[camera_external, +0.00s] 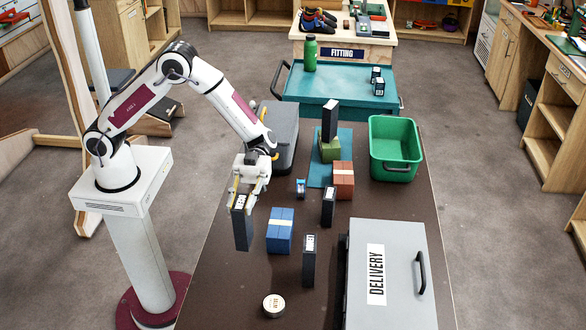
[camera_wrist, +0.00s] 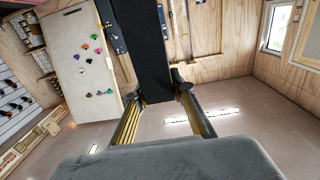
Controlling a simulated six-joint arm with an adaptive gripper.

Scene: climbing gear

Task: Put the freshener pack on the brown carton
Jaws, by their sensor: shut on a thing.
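My gripper (camera_external: 246,203) is shut on a tall black pack (camera_external: 242,230) with a white-marked top, at the left side of the dark table. In the wrist view the dark pack (camera_wrist: 150,50) sits between my two fingers (camera_wrist: 158,95). I cannot tell whether its bottom touches the table. Its label is too small to read, so I cannot confirm it is the freshener pack. The brown carton (camera_external: 343,182), with a pale band, stands right of the gripper near the table's middle. Its top is bare.
Similar black packs stand at the middle (camera_external: 328,207) and front (camera_external: 309,262). Another black pack (camera_external: 330,120) stands on an olive carton (camera_external: 329,150). A blue carton (camera_external: 280,232), small can (camera_external: 300,188), round tin (camera_external: 273,306), green bin (camera_external: 395,170) and grey delivery box (camera_external: 410,285) surround them.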

